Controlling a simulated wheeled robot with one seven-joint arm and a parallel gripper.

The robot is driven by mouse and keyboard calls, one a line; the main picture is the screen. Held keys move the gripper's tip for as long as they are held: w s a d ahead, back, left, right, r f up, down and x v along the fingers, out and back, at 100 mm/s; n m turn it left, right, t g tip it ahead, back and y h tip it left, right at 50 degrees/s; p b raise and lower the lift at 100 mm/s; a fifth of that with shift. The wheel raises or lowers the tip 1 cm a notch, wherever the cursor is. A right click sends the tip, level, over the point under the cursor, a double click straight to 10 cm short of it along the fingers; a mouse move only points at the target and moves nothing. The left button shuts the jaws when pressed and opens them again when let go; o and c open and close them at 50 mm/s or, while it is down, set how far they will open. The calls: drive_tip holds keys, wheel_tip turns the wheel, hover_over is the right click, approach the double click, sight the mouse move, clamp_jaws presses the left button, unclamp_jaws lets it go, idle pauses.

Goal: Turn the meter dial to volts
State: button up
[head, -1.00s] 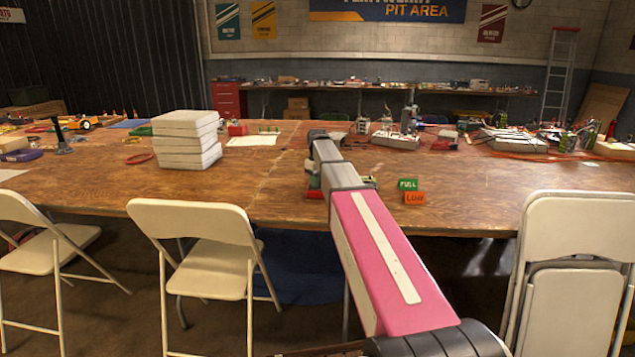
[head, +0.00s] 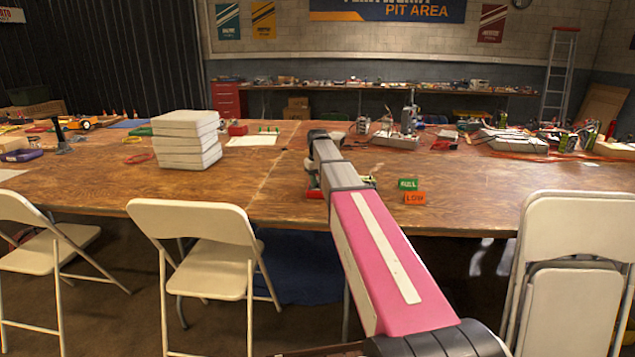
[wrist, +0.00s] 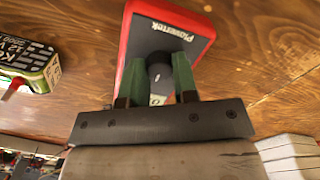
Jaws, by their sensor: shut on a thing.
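The meter (wrist: 182,16) has a red case and a dark face lettered "Plovertek", upside down in the wrist view. Its round black dial (wrist: 159,73) has a small pale mark. My gripper (wrist: 158,77) has its two green fingers on either side of the dial, shut on it. The fingers and palm hide the face around and below the dial, so I cannot read the setting. In the head view a red edge of the meter (head: 313,193) shows left of my arm, which hides the rest and the fingertips.
A green-and-black 12 V battery (wrist: 32,68) with a red terminal lies left in the wrist view. Green FULL (head: 408,184) and orange LOW (head: 415,198) signs stand right of my arm. A stack of white boxes (head: 186,140) stands left on the wooden table (head: 255,185).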

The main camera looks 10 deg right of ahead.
sight(318, 183)
drive_tip(key=o, duration=0.9)
wheel_tip(318, 183, up, 11)
drive_tip(key=shift+f, duration=0.1)
